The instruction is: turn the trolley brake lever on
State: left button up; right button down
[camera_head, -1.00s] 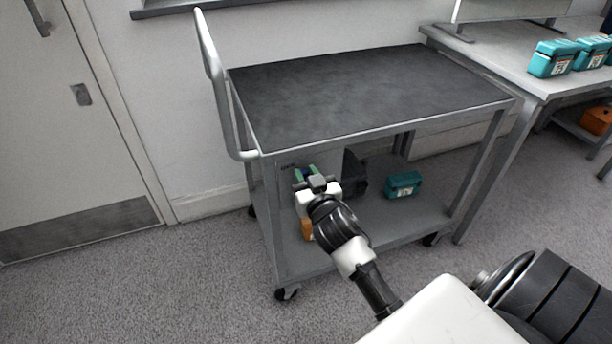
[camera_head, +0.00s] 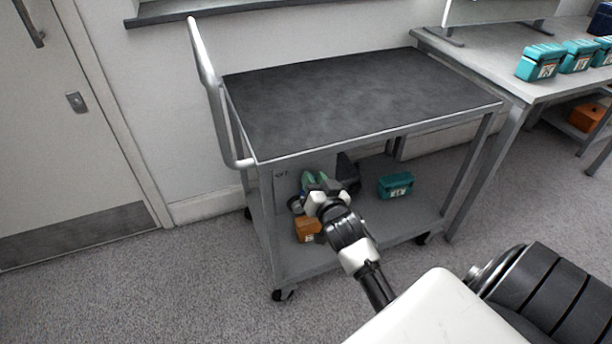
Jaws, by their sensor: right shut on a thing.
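The grey trolley (camera_head: 365,137) has a dark top, a white push handle at its left end and a lower shelf. A light panel (camera_head: 284,184) with a small dark mark reading roughly "OFF" is under the top at its near left corner. My right gripper (camera_head: 309,185), with green fingers, is at this panel, tilted, and shut on what appears to be the brake lever. The fingers and wrist hide most of the lever; a small dark blue round part (camera_head: 296,204) shows just left of the gripper. My left gripper is not in view.
An orange box (camera_head: 308,229) and a teal box (camera_head: 396,185) sit on the trolley's lower shelf, close to my right arm. A bench (camera_head: 480,62) with several teal boxes stands at the right. Open carpet lies in front of the trolley.

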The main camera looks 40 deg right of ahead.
pick_arm(q)
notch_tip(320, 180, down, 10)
jog(key=p, duration=0.2)
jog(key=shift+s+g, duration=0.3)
pick_arm(e)
jog(key=s+d+f+m, duration=0.1)
jog(key=d+f+m, duration=0.3)
jog(key=m, duration=0.4)
jog(key=shift+s+d+f, duration=0.15)
jog(key=shift+d+f, duration=0.15)
jog(key=shift+d, duration=0.4)
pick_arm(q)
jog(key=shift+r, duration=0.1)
pick_arm(e)
jog(key=c, duration=0.9)
grip_release()
pick_arm(q)
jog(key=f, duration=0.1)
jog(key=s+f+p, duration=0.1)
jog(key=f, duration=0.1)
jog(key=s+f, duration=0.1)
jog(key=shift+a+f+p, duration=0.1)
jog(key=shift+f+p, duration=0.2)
jog(key=shift+p, duration=0.05)
pick_arm(e)
jog(key=v, duration=1)
jog(key=shift+s, duration=0.4)
